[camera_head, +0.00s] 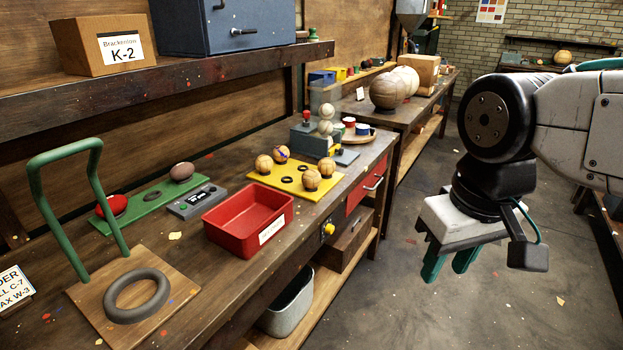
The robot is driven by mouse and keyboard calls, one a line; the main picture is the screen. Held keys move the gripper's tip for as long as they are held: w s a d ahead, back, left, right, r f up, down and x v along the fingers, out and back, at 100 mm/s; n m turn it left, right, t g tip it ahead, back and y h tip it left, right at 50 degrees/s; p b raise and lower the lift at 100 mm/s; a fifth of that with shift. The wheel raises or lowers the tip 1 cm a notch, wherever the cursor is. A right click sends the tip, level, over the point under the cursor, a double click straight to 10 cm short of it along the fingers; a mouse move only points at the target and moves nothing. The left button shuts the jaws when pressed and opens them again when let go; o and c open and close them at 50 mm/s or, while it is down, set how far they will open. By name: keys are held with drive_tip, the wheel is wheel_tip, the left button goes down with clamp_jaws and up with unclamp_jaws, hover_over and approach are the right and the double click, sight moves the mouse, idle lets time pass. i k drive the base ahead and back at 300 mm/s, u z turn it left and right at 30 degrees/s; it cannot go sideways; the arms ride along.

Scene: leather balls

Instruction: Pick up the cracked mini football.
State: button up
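Several small tan balls sit on a yellow board (297,193) on the workbench. They are a left ball (264,164), a ball with purplish marks (281,154), a front ball (311,180) and a right ball (327,167). A small brownish oval ball (181,172) rests on a green strip (150,200) farther left. I cannot make out which ball is the cracked mini football. My gripper (447,272) hangs over the floor, right of the bench and apart from all the balls. Its two green fingers are spread, with nothing between them.
A red tray (248,222) stands in front of the yellow board. A grey device (198,201), a red dome (112,205), a green hoop frame (65,160) and a dark ring (137,297) are to the left. A grey stand with stacked balls (326,128) is behind. Floor around my gripper is clear.

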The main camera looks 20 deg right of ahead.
sight(310, 178)
drive_tip(key=k, duration=0.5)
drive_tip(key=u, duration=1.25)
drive_tip(key=i, duration=1.05)
drive_tip(key=z, duration=2.7)
